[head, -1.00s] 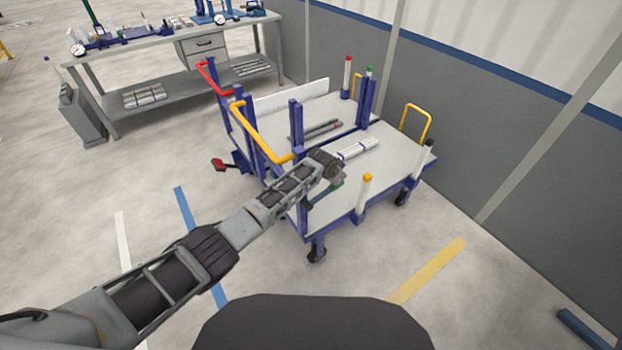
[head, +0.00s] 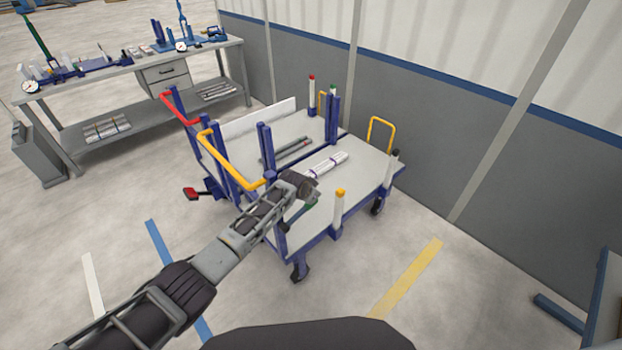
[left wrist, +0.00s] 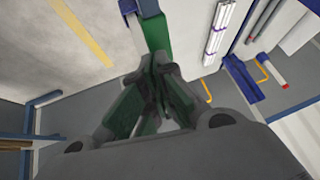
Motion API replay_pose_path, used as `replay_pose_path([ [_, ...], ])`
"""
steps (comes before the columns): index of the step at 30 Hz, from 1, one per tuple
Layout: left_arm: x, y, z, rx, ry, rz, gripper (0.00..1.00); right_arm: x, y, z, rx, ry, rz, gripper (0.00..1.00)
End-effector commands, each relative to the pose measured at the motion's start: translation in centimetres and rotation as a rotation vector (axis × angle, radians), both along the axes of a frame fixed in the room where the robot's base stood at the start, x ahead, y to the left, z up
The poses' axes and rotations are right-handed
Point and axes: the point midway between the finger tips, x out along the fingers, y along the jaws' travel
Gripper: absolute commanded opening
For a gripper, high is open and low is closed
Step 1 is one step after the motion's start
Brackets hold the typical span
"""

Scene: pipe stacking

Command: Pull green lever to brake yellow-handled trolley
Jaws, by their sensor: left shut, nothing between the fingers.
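The yellow-handled trolley has a yellow push handle (head: 232,160) and a grey deck (head: 365,178) with blue posts. My left gripper (head: 305,190) is over the deck's near left part, below the handle's right end. A green part, likely the green lever (head: 304,211), shows just under it. In the left wrist view a green bar (left wrist: 157,38) lies directly beyond my left fingertips (left wrist: 160,62), which are together. Green also shows along the fingers there, and I cannot tell whether they touch the bar. My right gripper is not in view.
White pipes (head: 327,164) lie on the deck. A trolley with a red handle (head: 179,107) and red pedal (head: 190,194) stands just behind. A workbench (head: 130,75) is at the back left. Open floor (head: 400,310) lies in front, with a blue-framed object (head: 602,310) at the right edge.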

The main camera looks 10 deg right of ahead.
Motion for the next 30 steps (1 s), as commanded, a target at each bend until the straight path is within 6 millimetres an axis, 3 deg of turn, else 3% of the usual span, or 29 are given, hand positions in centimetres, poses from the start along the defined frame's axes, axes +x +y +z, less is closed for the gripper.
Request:
replay_pose_path([
  [7,0.3,0.2,1.9,-0.001,-0.008,0.002,0.0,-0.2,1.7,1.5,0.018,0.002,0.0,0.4],
  [12,0.4,0.2,2.9,-0.002,-0.012,0.002,0.0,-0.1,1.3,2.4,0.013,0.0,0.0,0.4],
  [30,-1.1,0.7,7.5,-0.003,-0.014,0.002,0.0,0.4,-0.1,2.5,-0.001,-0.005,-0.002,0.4],
])
